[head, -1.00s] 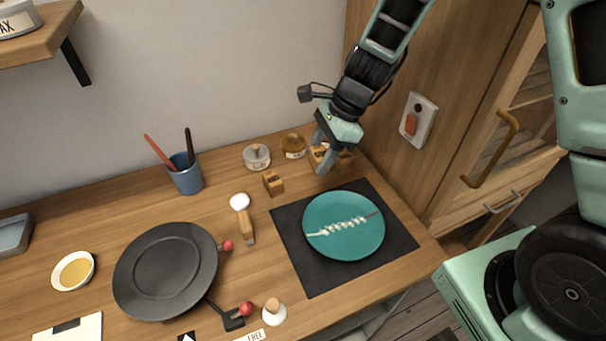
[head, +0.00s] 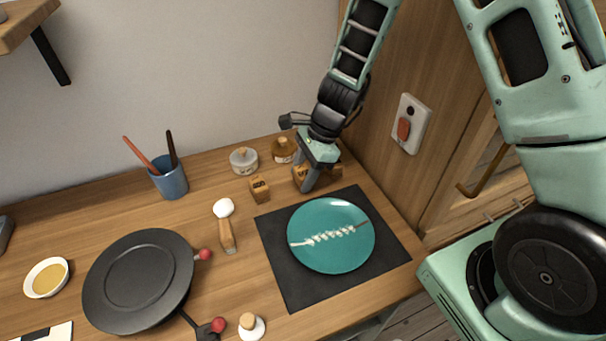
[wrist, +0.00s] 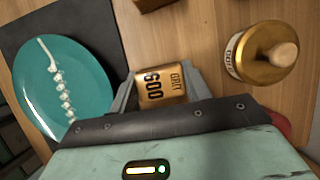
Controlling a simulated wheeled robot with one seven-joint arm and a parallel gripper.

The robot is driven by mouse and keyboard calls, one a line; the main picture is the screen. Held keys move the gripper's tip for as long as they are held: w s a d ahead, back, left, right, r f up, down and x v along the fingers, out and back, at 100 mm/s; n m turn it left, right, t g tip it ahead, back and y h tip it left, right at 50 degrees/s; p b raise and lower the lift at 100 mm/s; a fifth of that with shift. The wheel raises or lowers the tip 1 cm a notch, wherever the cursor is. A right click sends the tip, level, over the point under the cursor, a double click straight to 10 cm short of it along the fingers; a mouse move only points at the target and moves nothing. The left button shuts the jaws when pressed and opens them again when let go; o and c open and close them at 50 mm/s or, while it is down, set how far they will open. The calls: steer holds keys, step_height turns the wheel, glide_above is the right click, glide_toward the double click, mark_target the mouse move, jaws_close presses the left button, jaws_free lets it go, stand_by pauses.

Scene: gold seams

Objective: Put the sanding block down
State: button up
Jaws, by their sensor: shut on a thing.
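My gripper (head: 305,187) is low over the back right of the worktop, behind the teal plate (head: 308,258). In the head view the block (head: 299,174) is partly hidden by a finger. It is at or very near the wooden top; I cannot tell whether it touches. Another small wooden block (head: 260,190) stands to its left.
A gold-lidded jar (wrist: 262,55) stands close behind my gripper, with a white-lidded jar (head: 243,161) to its left. The plate lies on a dark mat (head: 285,289). A blue cup (head: 170,181) and a black turntable (head: 137,325) are further left. The wall (head: 220,70) is behind.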

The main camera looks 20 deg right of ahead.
steer(key=shift+f, duration=0.3)
steer(key=shift+f, duration=0.15)
steer(key=o, duration=0.9)
